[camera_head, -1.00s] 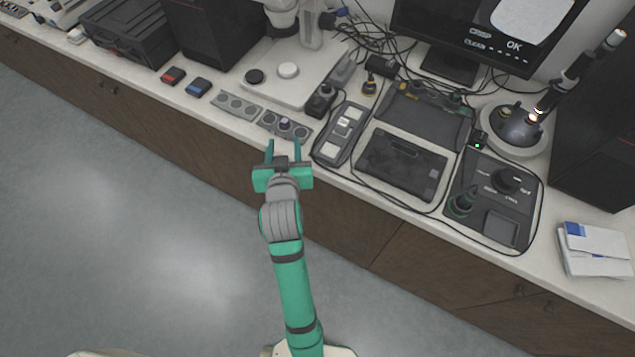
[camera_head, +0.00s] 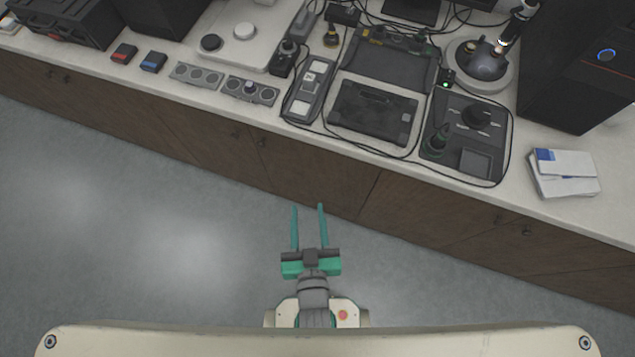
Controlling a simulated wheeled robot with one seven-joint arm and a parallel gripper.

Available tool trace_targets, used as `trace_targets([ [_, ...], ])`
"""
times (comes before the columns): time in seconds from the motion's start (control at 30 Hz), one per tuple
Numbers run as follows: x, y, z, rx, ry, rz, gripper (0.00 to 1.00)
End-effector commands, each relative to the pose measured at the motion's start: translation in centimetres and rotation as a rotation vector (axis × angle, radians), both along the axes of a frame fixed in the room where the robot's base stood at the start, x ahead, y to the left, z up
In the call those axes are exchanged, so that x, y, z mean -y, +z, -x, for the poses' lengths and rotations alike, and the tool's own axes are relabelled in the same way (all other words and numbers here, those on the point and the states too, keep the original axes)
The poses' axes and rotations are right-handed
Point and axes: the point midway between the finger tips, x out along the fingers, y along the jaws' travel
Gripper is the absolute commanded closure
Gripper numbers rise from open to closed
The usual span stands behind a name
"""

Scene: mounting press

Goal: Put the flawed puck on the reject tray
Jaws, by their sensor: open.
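My gripper (camera_head: 308,206) is open with two long green fingers. Nothing is between them. It is over the floor in front of the cabinets, well short of the bench. On the bench front edge lie two grey trays with round places, a left one (camera_head: 181,69) and a right one (camera_head: 230,86). A small puck-like piece (camera_head: 249,86) with a bluish top sits at the middle of the right tray. I cannot tell whether it is the flawed puck, or which tray is the reject tray.
A red-marked box (camera_head: 124,53) and a blue-marked box (camera_head: 152,62) lie left of the trays. The floor (camera_head: 130,220) before the cabinets (camera_head: 320,165) is clear.

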Motion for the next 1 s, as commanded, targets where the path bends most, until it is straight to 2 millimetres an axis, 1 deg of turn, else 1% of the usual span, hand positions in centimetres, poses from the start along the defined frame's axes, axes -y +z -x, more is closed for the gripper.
trace_targets([
  [0.03, 0.5, 0.0, 1.9, -0.005, -0.015, -0.001, 0.59],
  [0.1, 1.1, 0.5, 4.0, 0.005, -0.032, -0.004, 0.59],
  [0.2, 1.7, 1.4, 6.5, 0.018, -0.055, -0.007, 0.59],
  [0.3, 2.0, 2.2, 8.3, 0.03, -0.074, -0.009, 0.59],
  [0.4, 2.3, 2.8, 9.4, 0.037, -0.086, -0.009, 0.59],
  [0.57, 2.4, 3.1, 9.9, 0.043, -0.092, -0.009, 0.59],
  [1.0, 2.4, 3.1, 9.9, 0.043, -0.091, -0.009, 0.59],
])
